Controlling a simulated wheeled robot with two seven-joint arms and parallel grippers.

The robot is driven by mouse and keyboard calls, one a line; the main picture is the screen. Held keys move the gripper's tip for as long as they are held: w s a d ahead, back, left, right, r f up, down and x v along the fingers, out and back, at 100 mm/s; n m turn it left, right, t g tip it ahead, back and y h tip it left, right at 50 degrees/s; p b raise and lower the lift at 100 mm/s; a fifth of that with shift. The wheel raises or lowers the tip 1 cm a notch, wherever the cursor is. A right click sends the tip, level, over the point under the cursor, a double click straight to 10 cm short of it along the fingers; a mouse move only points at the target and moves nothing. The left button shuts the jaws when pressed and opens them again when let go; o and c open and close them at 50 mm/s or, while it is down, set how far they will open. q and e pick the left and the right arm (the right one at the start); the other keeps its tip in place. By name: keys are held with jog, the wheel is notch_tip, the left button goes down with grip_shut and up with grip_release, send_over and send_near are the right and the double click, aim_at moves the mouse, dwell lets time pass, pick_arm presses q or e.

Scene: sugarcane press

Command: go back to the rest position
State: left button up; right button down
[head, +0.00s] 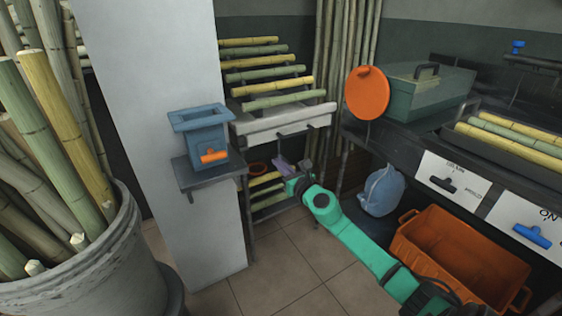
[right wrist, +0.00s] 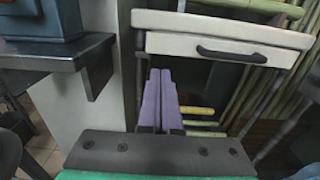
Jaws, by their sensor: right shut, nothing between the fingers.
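My right arm, green, reaches in from the lower right of the head view toward the shelf rack. Its gripper (head: 281,162), with purple fingers, is in front of the lower part of the rack, below the white drawer (head: 285,124). In the right wrist view the two purple fingers (right wrist: 161,75) lie side by side, shut, with nothing between them. The drawer front (right wrist: 220,48) with its dark handle is just beyond and above them there. My left gripper is not in view.
A blue box (head: 203,135) with an orange handle sits on a wall shelf (head: 207,176) left of my gripper. An orange crate (head: 455,250) and a blue bag (head: 381,192) stand on the floor at right. A bin (head: 95,275) of cane stands at left. Tiled floor between is clear.

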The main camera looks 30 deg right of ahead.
jog(key=s+f+m+g+h, duration=0.2)
jog(key=s+f+m+g, duration=0.2)
jog(key=s+f+m, duration=0.55)
jog(key=s+f+m+g+h, duration=0.3)
jog(key=s+f+m+g, duration=0.1)
jog(key=f+m, duration=0.95)
jog(key=s+a+f+m+g+y, duration=0.3)
jog(key=s+a+f+m+g, duration=0.15)
jog(key=s+a+f, duration=0.35)
jog(key=s+a+f+m+g+y, duration=0.2)
jog(key=s+a+f+m+g, duration=0.3)
jog(key=s, duration=0.6)
pick_arm(q)
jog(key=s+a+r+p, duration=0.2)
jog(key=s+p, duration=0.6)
jog(key=p, duration=0.4)
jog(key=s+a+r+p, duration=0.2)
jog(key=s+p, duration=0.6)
jog(key=p, duration=0.4)
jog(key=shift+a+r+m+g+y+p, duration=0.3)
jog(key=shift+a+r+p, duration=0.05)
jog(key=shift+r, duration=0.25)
pick_arm(e)
jog(key=s+d+r, duration=0.2)
jog(key=s, duration=0.6)
jog(key=s+d+r, duration=0.2)
jog(key=s, duration=0.7)
jog(key=shift+s+m, duration=0.3)
jog(key=shift+m, duration=0.15)
